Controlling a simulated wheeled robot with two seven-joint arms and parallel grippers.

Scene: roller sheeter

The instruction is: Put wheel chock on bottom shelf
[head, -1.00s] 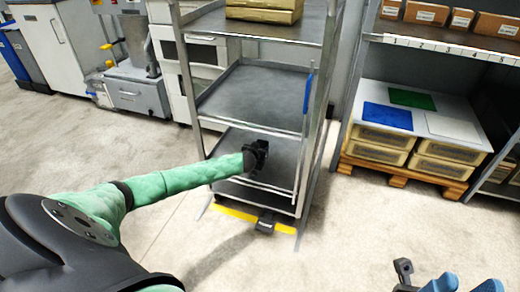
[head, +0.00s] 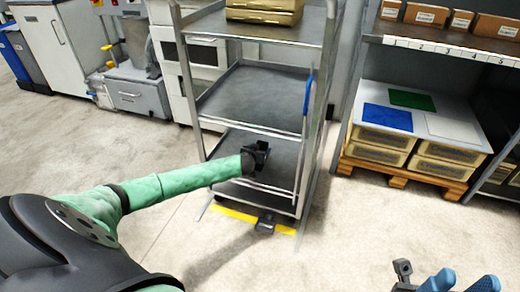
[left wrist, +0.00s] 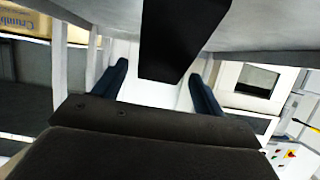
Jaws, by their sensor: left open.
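A small black block (head: 265,222), which looks like the wheel chock, lies on the yellow floor strip in front of the metal rack. My left gripper (head: 258,154) reaches in from the left and is at the rack's lower shelf (head: 226,146). In the left wrist view its two dark blue fingers (left wrist: 160,85) are wide apart, so it is open. A black block (left wrist: 180,40) shows between and above them; I cannot tell what it is or whether it touches them. My right gripper (head: 465,284) is at the bottom right edge, its blue fingers apart and empty.
The rack's middle shelf (head: 255,92) is bare, and boxes (head: 265,10) stand on its top shelf. Rack posts and shelf edges surround my left gripper. Yellow bins on a pallet (head: 405,175) stand to the right. The floor between is clear.

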